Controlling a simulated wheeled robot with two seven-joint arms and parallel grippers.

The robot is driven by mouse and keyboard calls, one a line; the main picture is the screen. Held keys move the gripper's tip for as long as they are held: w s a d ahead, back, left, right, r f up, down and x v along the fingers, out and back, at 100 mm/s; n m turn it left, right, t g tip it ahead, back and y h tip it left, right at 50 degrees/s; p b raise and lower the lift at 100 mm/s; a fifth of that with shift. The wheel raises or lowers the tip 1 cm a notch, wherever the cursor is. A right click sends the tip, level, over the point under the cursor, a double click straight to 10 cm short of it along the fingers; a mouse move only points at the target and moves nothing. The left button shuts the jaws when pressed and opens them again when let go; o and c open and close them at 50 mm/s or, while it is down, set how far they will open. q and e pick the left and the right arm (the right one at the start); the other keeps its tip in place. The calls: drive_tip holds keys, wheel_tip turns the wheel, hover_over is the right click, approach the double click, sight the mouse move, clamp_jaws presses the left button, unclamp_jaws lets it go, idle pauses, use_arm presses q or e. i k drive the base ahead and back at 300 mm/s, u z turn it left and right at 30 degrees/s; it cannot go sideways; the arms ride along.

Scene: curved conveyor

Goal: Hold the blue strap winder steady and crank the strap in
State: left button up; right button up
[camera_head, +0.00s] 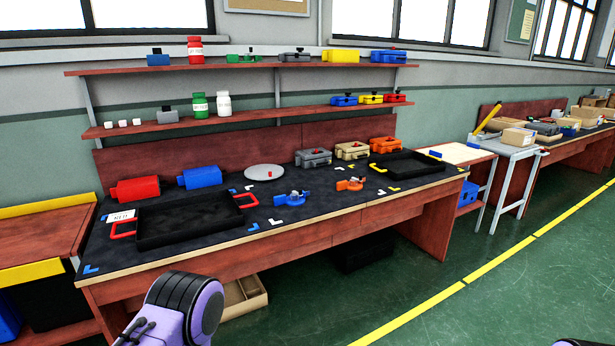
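A small blue device with a round base (292,198), which looks like the blue strap winder, sits on the dark mat of the workbench, right of the large black tray. It is too small to make out its crank or strap. A similar orange device (350,184) sits to its right. Neither of my grippers is in view. Part of my purple arm shows at the bottom left, in front of the bench, and a sliver of purple shows at the bottom right edge.
A black tray with red handles (190,238) lies on the left of the bench; another black tray (440,172) lies at the right. Bare mat surrounds the blue device.

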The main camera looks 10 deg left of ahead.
sight(293, 200)
drive_tip(key=u, duration=0.35)
drive_tip(key=i, duration=2.2)
drive_tip(key=u, duration=0.45)
